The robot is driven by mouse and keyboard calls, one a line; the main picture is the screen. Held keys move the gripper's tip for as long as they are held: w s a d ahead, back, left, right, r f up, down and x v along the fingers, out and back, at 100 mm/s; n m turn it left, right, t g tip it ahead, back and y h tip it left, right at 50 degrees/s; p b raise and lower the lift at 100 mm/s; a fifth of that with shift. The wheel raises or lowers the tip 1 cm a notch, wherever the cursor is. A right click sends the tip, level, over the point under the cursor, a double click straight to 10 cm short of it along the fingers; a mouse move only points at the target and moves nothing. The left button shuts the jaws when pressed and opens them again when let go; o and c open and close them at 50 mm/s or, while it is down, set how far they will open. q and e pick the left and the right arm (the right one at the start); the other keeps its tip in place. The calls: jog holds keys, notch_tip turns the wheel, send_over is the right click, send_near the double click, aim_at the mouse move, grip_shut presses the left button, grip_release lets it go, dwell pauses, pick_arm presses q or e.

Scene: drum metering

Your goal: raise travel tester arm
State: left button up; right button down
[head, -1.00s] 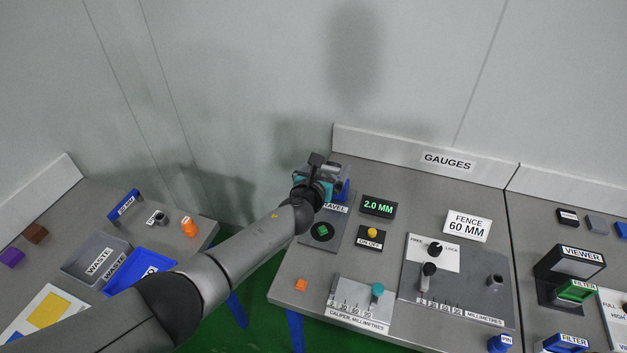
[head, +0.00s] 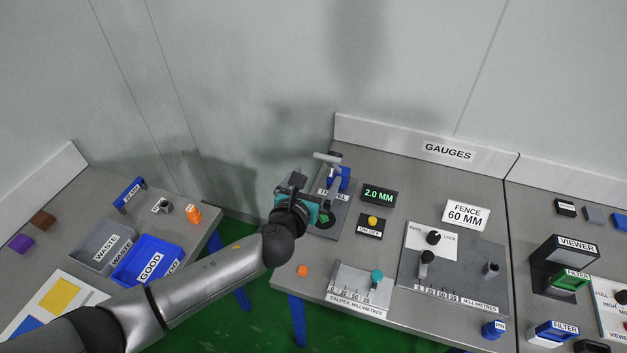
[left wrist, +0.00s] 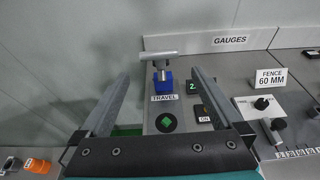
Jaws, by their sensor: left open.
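The travel tester is a grey plate (head: 336,218) at the left end of the gauges table, with a blue block (head: 343,180) at its back. Its grey arm, a T-shaped bar (head: 327,158), stands above the block. In the left wrist view, the bar (left wrist: 158,55) shows ahead, over the blue block (left wrist: 162,88). A green piece (left wrist: 166,122) sits on a black disc on the plate. My left gripper (head: 300,192) is open and empty, in front and left of the bar, apart from it. Its fingers (left wrist: 160,78) frame the bar and block in the wrist view. My right gripper is out of view.
Right of the tester are a display (head: 378,194) reading 2.0 MM and a yellow-button ON/OFF box (head: 371,225). Waste and good bins (head: 148,262) sit on the left table.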

pick_arm(q)
jog(key=shift+s+a+r, duration=0.15)
jog(key=shift+s, duration=0.3)
